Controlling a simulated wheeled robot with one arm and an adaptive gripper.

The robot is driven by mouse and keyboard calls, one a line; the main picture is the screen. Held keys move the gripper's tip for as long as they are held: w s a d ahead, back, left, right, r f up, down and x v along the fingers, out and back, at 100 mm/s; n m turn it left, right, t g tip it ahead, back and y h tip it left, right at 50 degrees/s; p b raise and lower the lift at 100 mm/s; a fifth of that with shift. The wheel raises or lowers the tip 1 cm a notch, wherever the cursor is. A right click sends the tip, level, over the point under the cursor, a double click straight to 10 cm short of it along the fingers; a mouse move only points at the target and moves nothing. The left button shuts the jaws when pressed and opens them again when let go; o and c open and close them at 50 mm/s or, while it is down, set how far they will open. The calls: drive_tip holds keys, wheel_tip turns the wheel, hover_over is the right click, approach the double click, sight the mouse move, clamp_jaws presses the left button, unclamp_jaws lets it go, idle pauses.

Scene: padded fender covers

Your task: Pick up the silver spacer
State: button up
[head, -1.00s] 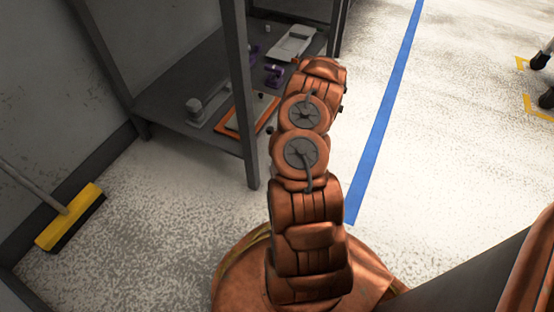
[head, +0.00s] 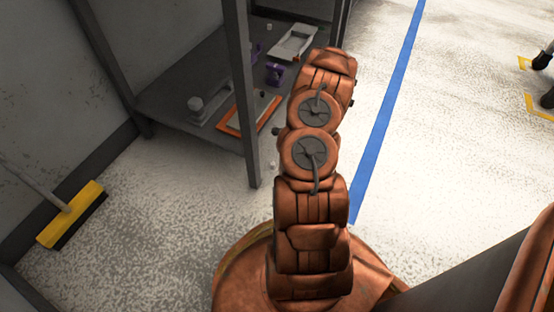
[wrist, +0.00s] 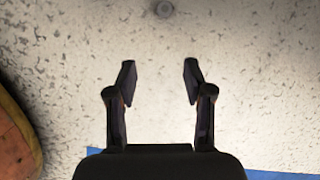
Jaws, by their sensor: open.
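A small round grey piece, which looks like the silver spacer (wrist: 163,8), lies on the speckled floor at the top edge of the wrist view. In the head view a small pale piece (head: 273,163), likely the same one, stands on the floor between the shelf leg and my arm. My gripper (wrist: 159,75) is open and empty, pointing at the floor. The spacer is beyond the fingertips, roughly in line with the gap between them, and apart from them. In the head view my arm hides the gripper.
A dark shelf (head: 168,103) stands left of my arm, its front leg (head: 246,125) close to the small piece. It holds an orange frame (head: 229,122), a grey tray (head: 292,42) and a purple item (head: 275,73). A yellow broom (head: 72,214) is at left.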

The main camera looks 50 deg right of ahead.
drive_tip(key=s+d+f+n+g+h+p, duration=0.15)
drive_tip(key=s+d+n+h, duration=0.35)
drive_tip(key=n, duration=0.9)
drive_tip(key=w+a+n+t+y, duration=0.1)
drive_tip(key=w+a+n, duration=0.1)
drive_tip(key=n, duration=0.3)
drive_tip(key=w+a+f+n+t+y+p, duration=0.1)
drive_tip(key=w+a+n, duration=0.2)
drive_tip(key=n, duration=0.2)
drive_tip(key=w+a+f+n+t+y, duration=0.1)
drive_tip(key=w+a+n, duration=0.1)
drive_tip(key=n, duration=0.3)
drive_tip(key=shift+w+a+y+p, duration=0.3)
drive_tip(key=shift+w+a+y, duration=0.1)
drive_tip(key=shift+w, duration=0.2)
drive_tip(key=shift+b+x, duration=0.45)
drive_tip(key=shift+x, duration=0.7)
drive_tip(key=shift+w+b+x, duration=0.2)
drive_tip(key=shift+b+x, duration=1.2)
drive_tip(key=shift+x, duration=1.35)
drive_tip(key=shift+a+r, duration=0.1)
drive_tip(key=shift+r, duration=0.05)
drive_tip(key=shift+c, duration=0.3)
clamp_jaws()
